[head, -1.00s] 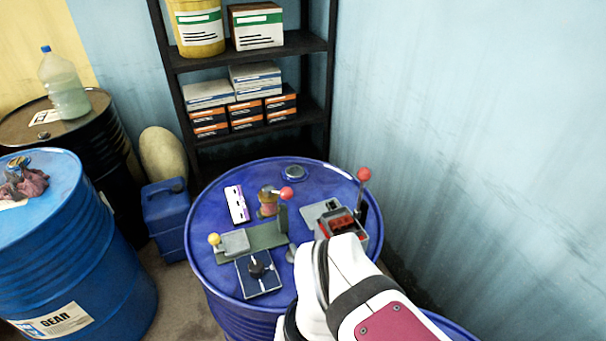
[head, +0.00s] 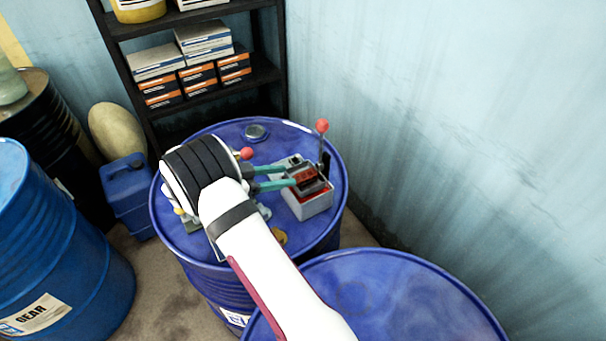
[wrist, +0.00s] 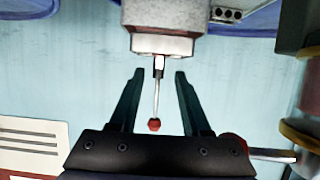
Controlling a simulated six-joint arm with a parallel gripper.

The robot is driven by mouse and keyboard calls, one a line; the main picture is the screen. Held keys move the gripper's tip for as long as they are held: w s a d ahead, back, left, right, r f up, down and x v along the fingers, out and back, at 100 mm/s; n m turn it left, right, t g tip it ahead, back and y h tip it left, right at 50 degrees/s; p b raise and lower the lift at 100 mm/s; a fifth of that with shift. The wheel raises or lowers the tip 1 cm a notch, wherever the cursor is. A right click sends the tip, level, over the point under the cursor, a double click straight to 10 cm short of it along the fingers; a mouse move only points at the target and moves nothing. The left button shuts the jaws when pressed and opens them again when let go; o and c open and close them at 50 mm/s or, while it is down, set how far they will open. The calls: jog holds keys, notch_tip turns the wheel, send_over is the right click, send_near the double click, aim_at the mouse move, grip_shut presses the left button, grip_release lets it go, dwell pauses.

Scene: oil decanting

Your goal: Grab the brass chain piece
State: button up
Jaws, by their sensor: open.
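My gripper (head: 292,174) is open and empty. Its two teal fingers point right, toward a small grey device (head: 309,208) with a red interior on the blue drum. In the wrist view my fingers (wrist: 159,73) stand either side of the line of a thin lever with a red ball (wrist: 154,125), apart from it as far as I can tell. A small yellow, brass-like piece (head: 279,237) shows beside my arm near the drum's front, partly hidden. I cannot tell whether it is the brass chain piece; no chain links are clear.
The device's upright lever has a red knob (head: 322,125). Another red knob (head: 246,153) stands just behind my gripper. A round cap (head: 256,132) sits at the drum's back. My arm hides the drum top's left. A second blue drum (head: 400,300) in front has a clear top.

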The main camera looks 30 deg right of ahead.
aim_at(303, 175)
jog(key=x, duration=0.7)
jog(key=shift+f, duration=0.5)
grip_shut()
